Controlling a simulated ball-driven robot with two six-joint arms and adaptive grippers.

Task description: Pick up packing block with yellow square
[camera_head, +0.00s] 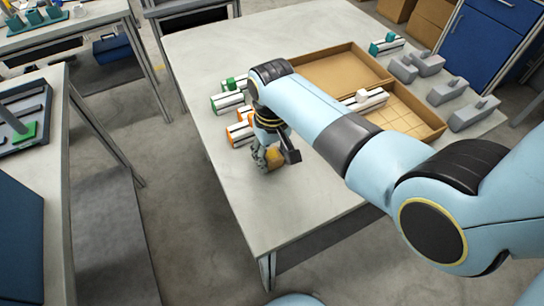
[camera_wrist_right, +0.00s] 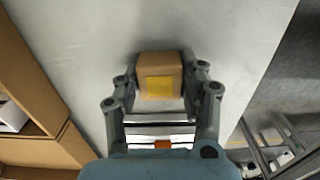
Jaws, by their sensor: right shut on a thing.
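The packing block (camera_wrist_right: 160,66) is a brown, box-shaped piece with a yellow square (camera_wrist_right: 159,88) on the face turned to the right wrist camera. It also shows in the head view as a small tan-yellow shape (camera_head: 274,157), partly covered by the gripper. My right gripper (camera_wrist_right: 161,77) has one finger on each side of the block and is shut on it. In the head view the right gripper (camera_head: 268,156) points down at the near left part of the table. I cannot tell whether the block touches the table. My left gripper is not in view.
A shallow cardboard tray with dividers (camera_head: 436,127) lies on the pale table (camera_head: 205,50). White pieces with green ends (camera_head: 229,101) and orange ends (camera_head: 238,134) lie left of my arm. Several grey pieces (camera_head: 447,91) stand at right. The table's near part is clear.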

